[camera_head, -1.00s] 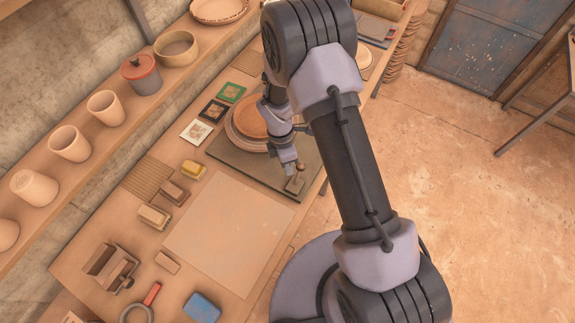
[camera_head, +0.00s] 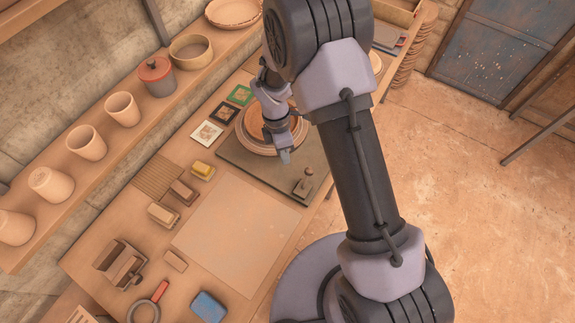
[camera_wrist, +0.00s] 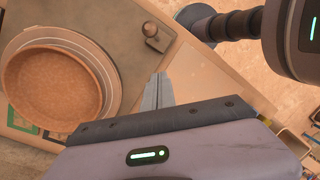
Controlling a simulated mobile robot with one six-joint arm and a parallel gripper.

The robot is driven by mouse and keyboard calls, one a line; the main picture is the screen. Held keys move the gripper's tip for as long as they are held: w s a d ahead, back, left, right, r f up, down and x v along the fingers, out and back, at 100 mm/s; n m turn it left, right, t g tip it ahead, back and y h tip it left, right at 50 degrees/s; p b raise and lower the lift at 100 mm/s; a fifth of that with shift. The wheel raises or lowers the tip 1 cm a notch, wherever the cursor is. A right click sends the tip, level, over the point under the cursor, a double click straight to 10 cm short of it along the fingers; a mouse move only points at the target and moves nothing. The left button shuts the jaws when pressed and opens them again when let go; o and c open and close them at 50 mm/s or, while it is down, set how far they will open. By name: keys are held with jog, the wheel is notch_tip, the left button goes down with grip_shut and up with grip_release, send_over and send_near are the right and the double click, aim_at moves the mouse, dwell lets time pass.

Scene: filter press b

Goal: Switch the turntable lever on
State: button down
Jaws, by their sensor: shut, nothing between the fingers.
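The turntable (camera_head: 273,148) is a round wheel on a dark grey base board, with a brown clay bowl on it. The bowl (camera_wrist: 52,85) fills the left of the wrist view. The lever (camera_head: 305,182), a small block with a round knob, stands near the board's front right corner. It also shows in the wrist view (camera_wrist: 153,36) at upper middle, tilt hard to judge. My gripper (camera_head: 285,157) is shut and empty. It is over the board, between bowl and lever, apart from the lever. In the wrist view its closed fingertips (camera_wrist: 158,90) show below the lever.
A pale square board (camera_head: 235,235) lies in front of the turntable. Small blocks, a yellow sponge (camera_head: 203,170), a blue block (camera_head: 208,307) and framed tiles (camera_head: 223,113) lie around it. Clay pots (camera_head: 121,109) line the shelf at left. Open floor lies to the right.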

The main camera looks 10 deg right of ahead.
jog(key=r, duration=0.1)
jog(key=w+r, duration=0.1)
jog(key=r, duration=0.1)
jog(key=w+d+r, duration=0.1)
jog(key=shift+r, duration=0.35)
